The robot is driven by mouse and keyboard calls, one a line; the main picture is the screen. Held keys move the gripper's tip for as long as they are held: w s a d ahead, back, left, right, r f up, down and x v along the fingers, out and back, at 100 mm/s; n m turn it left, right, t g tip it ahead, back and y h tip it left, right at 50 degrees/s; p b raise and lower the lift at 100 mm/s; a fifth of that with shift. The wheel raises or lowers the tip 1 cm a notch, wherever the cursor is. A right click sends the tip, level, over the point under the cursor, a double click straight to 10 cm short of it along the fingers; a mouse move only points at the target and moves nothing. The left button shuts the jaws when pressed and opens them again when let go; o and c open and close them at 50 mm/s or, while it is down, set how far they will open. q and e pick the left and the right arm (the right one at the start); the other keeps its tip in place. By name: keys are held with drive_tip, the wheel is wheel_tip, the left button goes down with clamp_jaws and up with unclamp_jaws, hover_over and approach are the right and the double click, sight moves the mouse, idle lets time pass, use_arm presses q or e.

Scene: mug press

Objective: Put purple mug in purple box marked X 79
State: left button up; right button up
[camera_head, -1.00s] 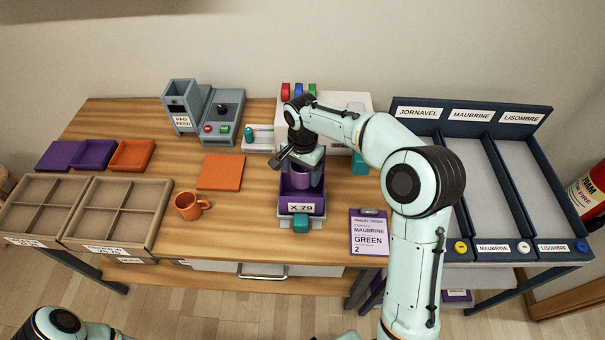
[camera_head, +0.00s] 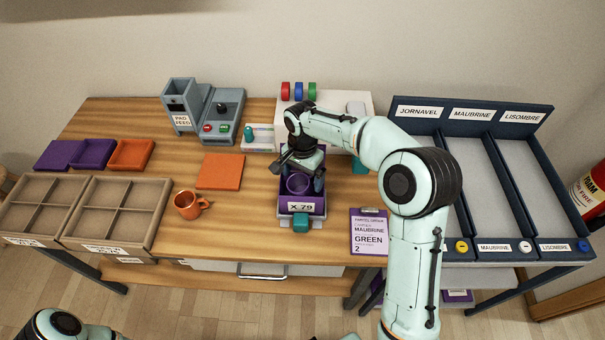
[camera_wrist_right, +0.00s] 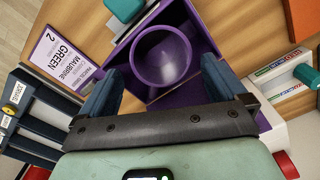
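The purple mug (camera_head: 297,185) is inside the purple box marked X 79 (camera_head: 301,207), its open top facing up. The wrist view shows the mug (camera_wrist_right: 162,58) within the walls of the box (camera_wrist_right: 205,25). My right gripper (camera_wrist_right: 160,78) is open, with a dark finger on each side near the mug and visible gaps between fingers and mug. In the head view my right gripper (camera_head: 302,176) is over the box and hides its back part. My left gripper is out of view; only part of that arm shows at the bottom left.
The box sits in a grey fixture with a teal block (camera_head: 301,223) in front. An orange mug (camera_head: 189,205) and orange square (camera_head: 221,171) lie left. A clipboard (camera_head: 369,232) is at right. Divided cardboard trays (camera_head: 110,212) stand left, and a dark-blue rack (camera_head: 475,250) stands right.

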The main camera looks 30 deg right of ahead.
drive_tip(key=shift+r, duration=0.35)
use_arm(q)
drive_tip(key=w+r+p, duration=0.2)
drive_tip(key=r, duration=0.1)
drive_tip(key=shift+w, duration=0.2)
use_arm(e)
wheel_tip(320, 180, up, 13)
drive_tip(key=shift+f, duration=0.2)
drive_tip(key=shift+f, duration=0.1)
